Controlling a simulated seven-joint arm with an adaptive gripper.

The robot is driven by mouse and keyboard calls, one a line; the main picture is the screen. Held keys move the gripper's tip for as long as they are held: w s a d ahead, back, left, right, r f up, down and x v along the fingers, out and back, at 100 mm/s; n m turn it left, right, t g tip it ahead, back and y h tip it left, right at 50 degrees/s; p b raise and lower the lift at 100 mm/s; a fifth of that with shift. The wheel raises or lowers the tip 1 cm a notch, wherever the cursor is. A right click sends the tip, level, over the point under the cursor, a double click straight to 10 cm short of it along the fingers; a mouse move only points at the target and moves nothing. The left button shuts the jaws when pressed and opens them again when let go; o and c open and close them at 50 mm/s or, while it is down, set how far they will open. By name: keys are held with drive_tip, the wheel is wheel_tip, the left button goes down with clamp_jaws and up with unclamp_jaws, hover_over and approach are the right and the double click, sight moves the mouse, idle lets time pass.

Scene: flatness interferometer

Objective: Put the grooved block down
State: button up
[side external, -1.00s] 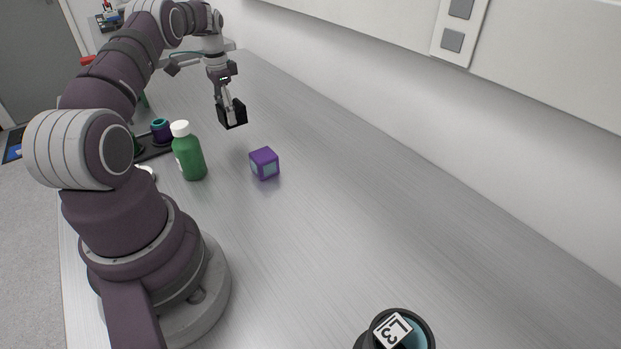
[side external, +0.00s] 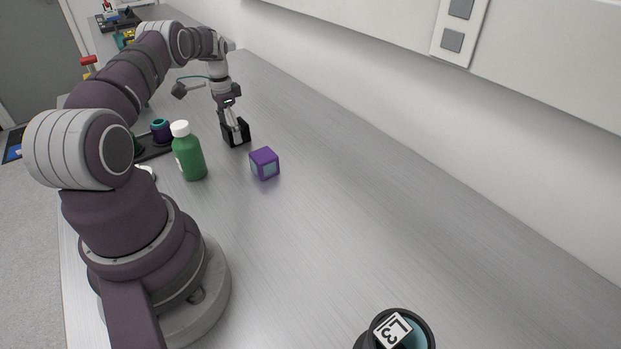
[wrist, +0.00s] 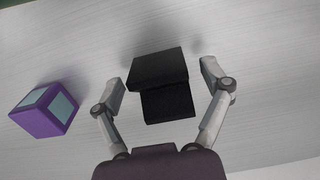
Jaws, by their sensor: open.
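The grooved block (side external: 237,137) is black with a step or groove across its top. It stands on the metal bench, to the right of the green bottle. In the wrist view the block (wrist: 160,82) lies between my two fingers. My gripper (side external: 236,134) is low over the block, and in the wrist view my gripper (wrist: 164,80) is open, with a gap showing between each finger and the block. The underside of the block is hidden.
A purple cube with pale blue faces (side external: 264,163) is close by the block; it also shows in the wrist view (wrist: 45,110). A green bottle with a white cap (side external: 188,152) stands left. A dark tray (side external: 155,152) is behind it. The bench to the right is clear.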

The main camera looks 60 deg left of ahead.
sight(230, 128)
wheel_tip(230, 128, up, 12)
drive_tip(key=w+d+r+t+y, duration=0.15)
drive_tip(key=w+d+r, duration=0.25)
drive_tip(key=d+r, duration=0.9)
drive_tip(key=s+d+f+t, duration=0.2)
drive_tip(key=s+d, duration=0.3)
drive_tip(key=d, duration=0.3)
drive_tip(key=s+d+f+t+h, duration=0.1)
drive_tip(key=s+d+f+t, duration=0.1)
drive_tip(key=s+d, duration=0.3)
drive_tip(key=d+f, duration=0.1)
drive_tip(key=d, duration=0.2)
drive_tip(key=shift+d, duration=0.15)
drive_tip(key=shift+h, duration=0.25)
